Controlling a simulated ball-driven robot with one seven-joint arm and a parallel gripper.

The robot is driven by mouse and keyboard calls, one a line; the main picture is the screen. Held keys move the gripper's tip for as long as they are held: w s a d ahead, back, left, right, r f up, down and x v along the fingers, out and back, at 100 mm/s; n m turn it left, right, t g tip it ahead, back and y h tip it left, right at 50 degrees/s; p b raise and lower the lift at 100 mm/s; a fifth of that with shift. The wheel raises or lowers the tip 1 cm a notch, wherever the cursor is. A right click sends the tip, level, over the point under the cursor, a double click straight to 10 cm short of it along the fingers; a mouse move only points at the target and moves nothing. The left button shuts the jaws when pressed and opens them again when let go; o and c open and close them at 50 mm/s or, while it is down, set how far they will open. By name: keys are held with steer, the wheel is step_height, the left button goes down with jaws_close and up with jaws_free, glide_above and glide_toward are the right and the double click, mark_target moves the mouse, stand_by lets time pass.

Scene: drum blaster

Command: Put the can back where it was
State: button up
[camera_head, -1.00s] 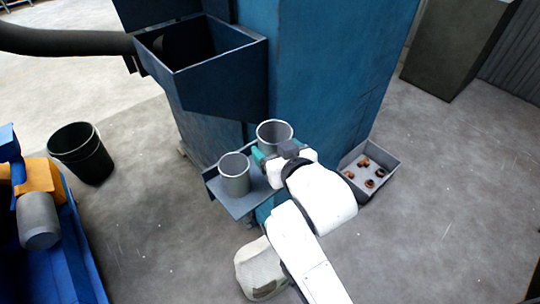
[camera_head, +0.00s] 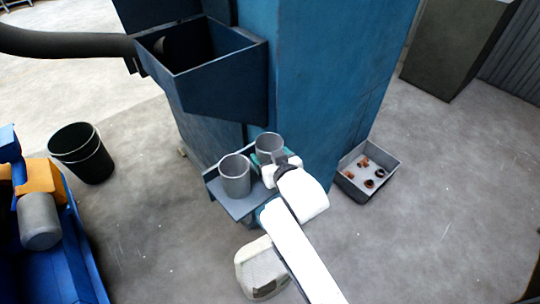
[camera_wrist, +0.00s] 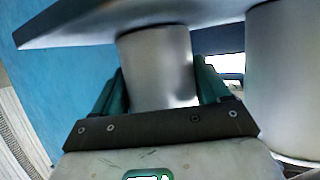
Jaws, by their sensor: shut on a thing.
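A grey metal can (camera_head: 269,145) is between the teal fingers of my gripper (camera_head: 270,158), at the back right of a small blue-grey shelf (camera_head: 241,206). In the wrist view the fingers are closed on both sides of this can (camera_wrist: 157,62), and its end meets or nearly meets the shelf (camera_wrist: 110,20). I cannot tell whether it rests on it. The can looks upright in the head view. A second grey can (camera_head: 235,178) stands on the shelf to the left; it also shows in the wrist view (camera_wrist: 288,85), apart from the held one.
The shelf is on the front of a tall blue machine (camera_head: 325,80) with an open hopper (camera_head: 215,85) above left. A grey tray (camera_head: 369,172) with several brownish parts is on the floor at right. A black bucket (camera_head: 82,155) and a whitish object (camera_head: 258,268) are also on the floor.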

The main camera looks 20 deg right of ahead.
steer(key=shift+f, duration=0.2)
steer(key=o, duration=1.1)
steer(key=shift+r, duration=0.1)
steer(key=shift+o, duration=0.2)
steer(key=shift+r, duration=0.25)
steer(key=shift+s, duration=0.4)
steer(key=v, duration=1.1)
steer(key=shift+s+r, duration=0.1)
